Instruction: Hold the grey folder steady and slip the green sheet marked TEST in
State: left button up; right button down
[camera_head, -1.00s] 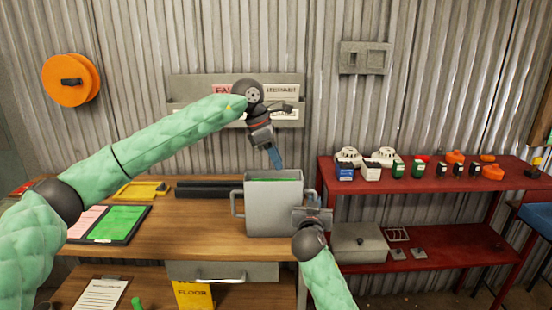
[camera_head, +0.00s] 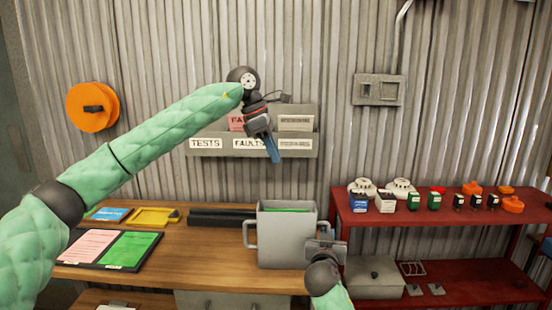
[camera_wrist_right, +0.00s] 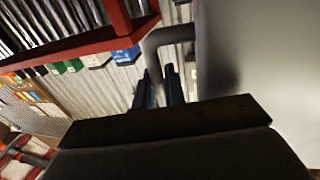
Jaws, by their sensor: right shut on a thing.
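The grey folder (camera_head: 287,240), an upright box-like holder with side handles, stands on the wooden table. A green edge (camera_head: 287,210) shows in its open top; I cannot read a mark on it. A green sheet (camera_head: 132,249) also lies at the left, beside a pink one. My right gripper (camera_head: 325,246) is at the folder's right side, shut on the right handle; in the right wrist view the fingers (camera_wrist_right: 160,88) are at the grey handle (camera_wrist_right: 168,36). My left gripper (camera_head: 272,150) points down above the folder, in front of the wall rack; its finger gap is hidden.
A wall rack (camera_head: 205,152) with label strips holds cards behind my left gripper. A yellow tray (camera_head: 155,217) and dark bars (camera_head: 222,216) lie on the table. A red shelf (camera_head: 440,215) with several small items stands at the right.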

dwell(0.4)
jog(key=c, duration=1.4)
grip_release()
